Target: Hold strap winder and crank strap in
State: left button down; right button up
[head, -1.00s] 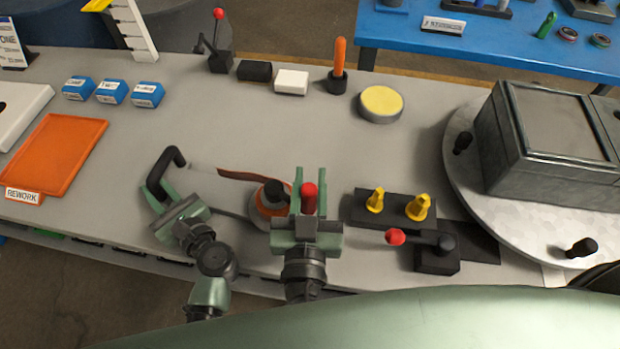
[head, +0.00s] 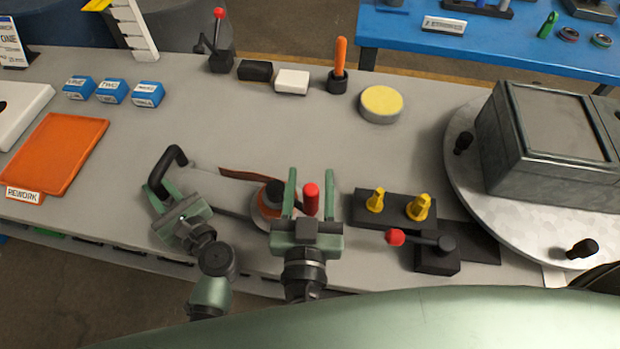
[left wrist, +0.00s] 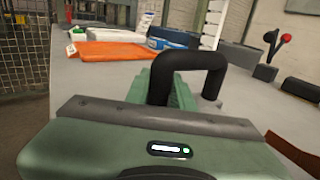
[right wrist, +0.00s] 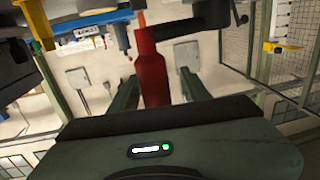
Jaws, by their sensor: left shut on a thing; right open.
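The strap winder has a black bent handle (head: 160,172), an orange drum (head: 264,208) with a black hub, and a brown strap (head: 247,175) leading off it. My left gripper (head: 167,196) is shut on the black handle, which also shows upright in the left wrist view (left wrist: 160,78). The crank's red knob (head: 311,200) stands just right of the drum. My right gripper (head: 311,180) is open, one finger on each side of the knob with gaps. In the right wrist view the red knob (right wrist: 152,70) sits between the fingers. My grippers partly hide the winder body.
A black block with yellow pegs (head: 395,208) and a red-knobbed lever (head: 435,250) stand close right of my right gripper. A round turntable (head: 465,190) carries a grey box (head: 550,140). An orange tray (head: 60,150) lies left. The table's middle is clear.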

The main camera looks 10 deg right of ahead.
jog(key=v, duration=1.1)
jog(key=shift+s, duration=0.4)
jog(key=shift+w+a, duration=0.1)
jog(key=shift+a, duration=0.15)
